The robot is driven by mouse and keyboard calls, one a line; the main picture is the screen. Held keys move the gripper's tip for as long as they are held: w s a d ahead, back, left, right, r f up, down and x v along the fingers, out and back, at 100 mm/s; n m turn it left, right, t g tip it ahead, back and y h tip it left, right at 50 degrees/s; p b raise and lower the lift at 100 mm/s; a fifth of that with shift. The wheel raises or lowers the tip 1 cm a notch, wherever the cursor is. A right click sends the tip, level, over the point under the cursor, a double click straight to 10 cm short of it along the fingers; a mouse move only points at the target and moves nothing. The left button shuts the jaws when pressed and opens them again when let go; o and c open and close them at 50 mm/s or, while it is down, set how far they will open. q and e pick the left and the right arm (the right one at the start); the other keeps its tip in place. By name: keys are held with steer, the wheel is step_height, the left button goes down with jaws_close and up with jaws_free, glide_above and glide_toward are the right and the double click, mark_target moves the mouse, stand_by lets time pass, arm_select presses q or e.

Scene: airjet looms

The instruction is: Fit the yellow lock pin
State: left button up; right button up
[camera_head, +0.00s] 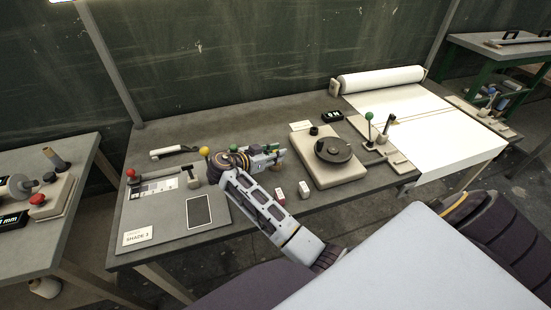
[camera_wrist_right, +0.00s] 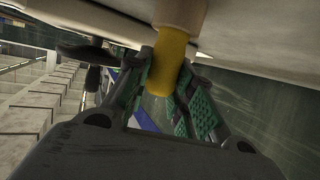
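The yellow lock pin (camera_wrist_right: 172,65) shows in the right wrist view, between the green pads of my right gripper (camera_wrist_right: 170,80). Both pads appear to press on its sides. Its far end meets a tan round piece (camera_wrist_right: 182,12) by a pale surface; I cannot tell how deep it sits. In the head view my right gripper (camera_head: 274,158) is over the middle of the table, just left of a beige block (camera_head: 347,176) with a dark round disc (camera_head: 333,149). The pin is mostly hidden there. My left gripper is not in view.
A yellow-knobbed lever (camera_head: 204,151), a red-knobbed lever (camera_head: 131,173) and a dark panel (camera_head: 199,211) lie left of my arm. Two small boxes (camera_head: 304,189) stand at the front. A green-knobbed lever (camera_head: 369,116) and white cloth roll (camera_head: 382,79) are at right.

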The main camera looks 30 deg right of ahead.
steer(key=shift+c, duration=1.1)
jaws_close()
steer(key=shift+r, duration=0.3)
step_height(320, 180, up, 8)
steer(key=shift+r+b, duration=0.1)
steer(key=shift+b, duration=0.2)
steer(key=shift+r, duration=0.6)
steer(key=shift+o, duration=2.3)
jaws_free()
jaws_close()
steer(key=shift+r, duration=0.1)
steer(key=d+r+m+g+p, duration=0.1)
steer(key=d+r+g+p, duration=0.15)
steer(key=d, duration=0.55)
steer(key=d+r+m+g+p, duration=0.1)
steer(key=d+r+m+p, duration=0.2)
steer(key=d, duration=0.5)
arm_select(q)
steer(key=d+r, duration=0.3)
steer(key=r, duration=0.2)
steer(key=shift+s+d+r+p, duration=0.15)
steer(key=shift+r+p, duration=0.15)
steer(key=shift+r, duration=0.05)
arm_select(e)
steer(key=w+d+f+n+t, duration=0.2)
steer(key=w+d+n+t, duration=0.1)
steer(key=w+d+n, duration=0.1)
steer(key=shift+x, duration=0.95)
